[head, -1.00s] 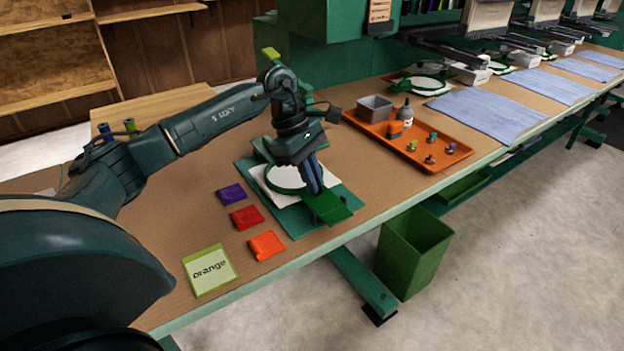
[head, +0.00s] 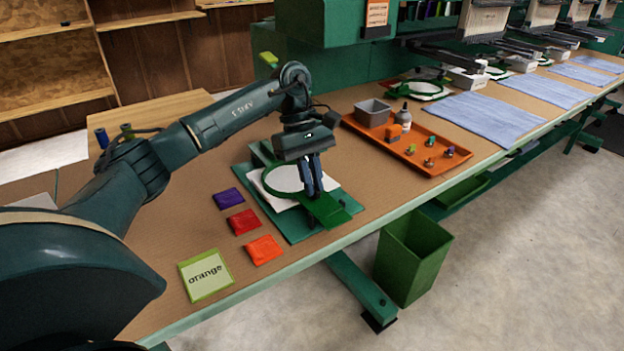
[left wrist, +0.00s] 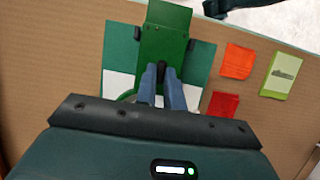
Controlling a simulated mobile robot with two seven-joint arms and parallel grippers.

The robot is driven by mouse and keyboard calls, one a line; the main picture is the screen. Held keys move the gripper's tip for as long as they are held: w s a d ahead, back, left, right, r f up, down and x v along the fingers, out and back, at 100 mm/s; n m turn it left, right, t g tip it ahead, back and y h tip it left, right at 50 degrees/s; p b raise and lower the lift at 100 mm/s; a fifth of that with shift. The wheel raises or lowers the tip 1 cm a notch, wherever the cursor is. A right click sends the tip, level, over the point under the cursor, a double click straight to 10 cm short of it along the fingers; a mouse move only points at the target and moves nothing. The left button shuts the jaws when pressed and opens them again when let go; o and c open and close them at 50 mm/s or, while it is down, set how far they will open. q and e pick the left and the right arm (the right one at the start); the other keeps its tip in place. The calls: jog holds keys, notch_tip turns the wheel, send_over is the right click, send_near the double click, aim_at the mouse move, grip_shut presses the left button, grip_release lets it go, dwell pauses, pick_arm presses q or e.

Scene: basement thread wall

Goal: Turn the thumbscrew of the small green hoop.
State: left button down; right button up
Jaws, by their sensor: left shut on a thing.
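The small green hoop (head: 270,181) lies over white cloth (head: 255,177) on a dark green board (head: 347,209) on the workbench. A flat green bracket (head: 329,210) extends from the hoop's near right side. My left gripper (head: 316,195) points down at the hoop where the bracket joins it. In the left wrist view its two blue-grey fingers (left wrist: 161,75) are shut around a small dark piece, apparently the thumbscrew (left wrist: 161,72), beside the green bracket (left wrist: 163,45). The fingers hide most of the thumbscrew. My right gripper is not in view.
Purple (head: 228,198), red (head: 244,222) and orange-red (head: 263,250) packets lie left of the board, near a card reading "orange" (head: 206,275). An orange tray (head: 440,165) with a grey box, bottles and small coloured items stands to the right. A green bin (head: 412,262) is on the floor.

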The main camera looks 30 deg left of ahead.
pick_arm(q)
jog(key=c, duration=1.5)
grip_release()
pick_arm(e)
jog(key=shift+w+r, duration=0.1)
pick_arm(q)
jog(key=p+v, duration=0.2)
jog(key=v, duration=1.1)
jog(key=shift+r, duration=0.1)
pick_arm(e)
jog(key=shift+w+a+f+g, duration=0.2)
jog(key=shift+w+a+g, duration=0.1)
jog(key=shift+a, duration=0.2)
